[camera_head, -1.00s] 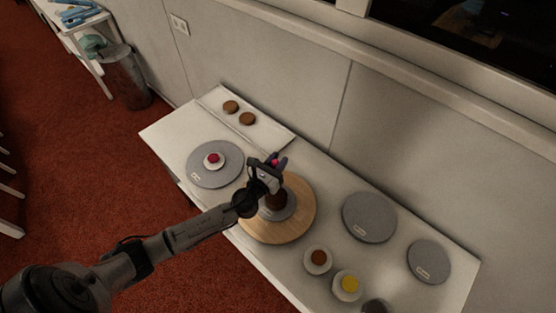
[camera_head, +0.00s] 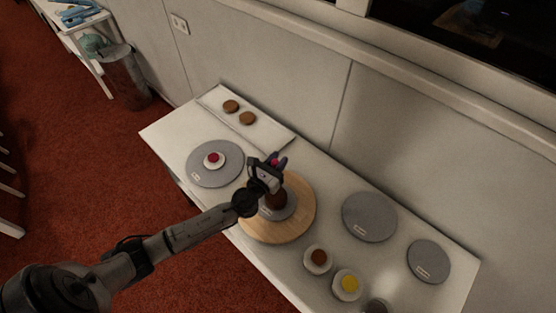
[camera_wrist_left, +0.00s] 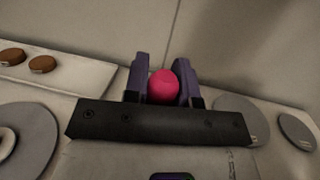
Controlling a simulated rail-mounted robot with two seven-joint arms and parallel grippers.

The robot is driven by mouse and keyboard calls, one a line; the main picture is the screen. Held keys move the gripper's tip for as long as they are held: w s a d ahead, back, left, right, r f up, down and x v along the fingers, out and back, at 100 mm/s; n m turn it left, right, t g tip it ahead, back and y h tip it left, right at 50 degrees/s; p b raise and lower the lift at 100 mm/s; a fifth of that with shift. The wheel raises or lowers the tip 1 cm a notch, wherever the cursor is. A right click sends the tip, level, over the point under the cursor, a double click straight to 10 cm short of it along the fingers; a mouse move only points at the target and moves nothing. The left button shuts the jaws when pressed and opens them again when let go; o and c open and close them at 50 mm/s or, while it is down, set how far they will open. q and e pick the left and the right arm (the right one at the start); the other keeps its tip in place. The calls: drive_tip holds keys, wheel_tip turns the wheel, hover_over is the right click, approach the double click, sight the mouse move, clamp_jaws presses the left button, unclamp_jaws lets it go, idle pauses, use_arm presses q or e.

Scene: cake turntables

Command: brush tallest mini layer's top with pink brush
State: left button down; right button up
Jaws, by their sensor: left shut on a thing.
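My left gripper (camera_head: 277,162) is shut on a pink thing, probably the pink brush; its rounded pink end (camera_wrist_left: 163,86) shows between the dark purple fingers in the left wrist view. The rest of it is hidden by the gripper. A dark brown cake layer (camera_head: 277,201) stands on a grey disc (camera_head: 287,211) on the round wooden turntable (camera_head: 305,215). The gripper is over this layer in the head view and partly covers it. I cannot tell whether the brush touches it. Two low brown layers (camera_head: 231,107) (camera_head: 247,118) lie on a white board at the back left.
A grey turntable (camera_head: 228,177) on the left bears a small dish with a red top. Two bare grey turntables (camera_head: 370,217) (camera_head: 428,262) stand at the right. Small dishes with brown (camera_head: 318,258) and yellow (camera_head: 347,283) tops sit near the front edge. The wall runs behind.

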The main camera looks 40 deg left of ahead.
use_arm(q)
drive_tip(key=shift+f, duration=0.4)
drive_tip(key=shift+r, duration=0.2)
